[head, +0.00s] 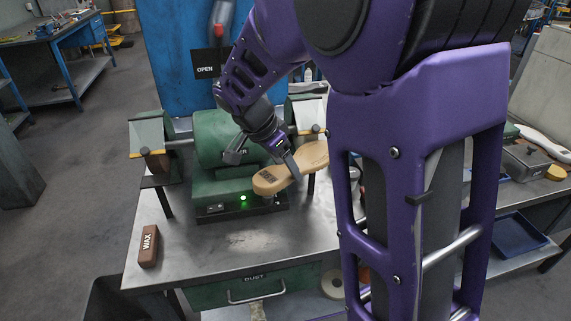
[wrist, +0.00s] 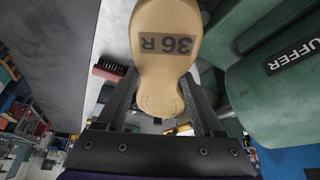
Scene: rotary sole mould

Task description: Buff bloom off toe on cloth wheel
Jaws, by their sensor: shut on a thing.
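A tan sole-shaped piece (head: 311,156) marked "36 R" is held above the front right of the green buffer (head: 222,140). My gripper (head: 287,166) is shut across its narrow waist. In the wrist view the sole (wrist: 165,65) lies between the two fingers of my gripper (wrist: 160,108), its wide labelled end pointing away. In the head view that end points to the lower left, over the bench. The right wheel is mostly hidden by my arm and the sole.
A brown wax block (head: 149,246) lies on the metal bench (head: 200,246), front left. A green light (head: 243,198) glows on the buffer's base. A drawer marked "DUST" (head: 258,290) is below. My purple arm hides the bench's right part. The bench front is mostly clear.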

